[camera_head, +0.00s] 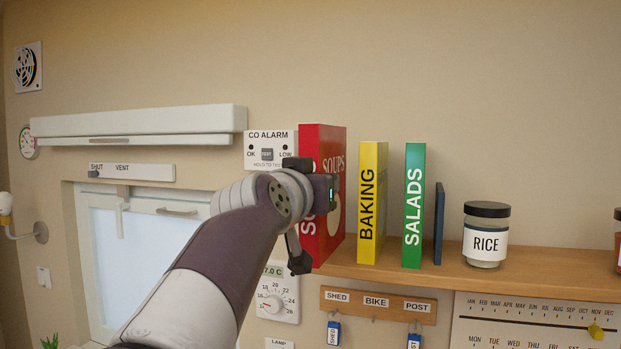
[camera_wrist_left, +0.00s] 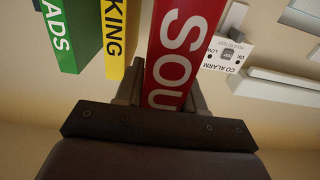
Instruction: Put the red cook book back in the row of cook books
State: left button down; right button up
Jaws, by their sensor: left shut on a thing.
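The red cook book (camera_head: 328,180), marked SOUPS, stands upright at the left end of the row in the head view, partly hidden by my left gripper. My left gripper (camera_head: 298,215) is shut on it. In the left wrist view the red book (camera_wrist_left: 184,50) sits between the two fingers (camera_wrist_left: 165,98). To its right in the head view stand the yellow BAKING book (camera_head: 372,200) and the green SALADS book (camera_head: 413,205), upright on the wooden shelf (camera_head: 520,272). A gap shows between red and yellow. I cannot tell whether the red book touches the shelf. My right gripper is not in view.
A dark blue upright piece (camera_head: 439,225) stands right of the green book, then a RICE jar (camera_head: 486,240). A CO alarm (camera_head: 262,150) is on the wall behind the red book. A thermostat (camera_head: 275,300) and key hooks (camera_head: 377,304) hang below the shelf.

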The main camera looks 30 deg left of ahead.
pick_arm(q)
jog(key=p+x, duration=0.1)
jog(key=x, duration=0.3)
jog(key=f+x, duration=0.1)
jog(key=x, duration=0.2)
jog(key=f+p+x, duration=0.1)
jog(key=x, duration=0.3)
jog(key=shift+w+a+f+p, duration=0.15)
jog(key=shift+w+p, duration=0.2)
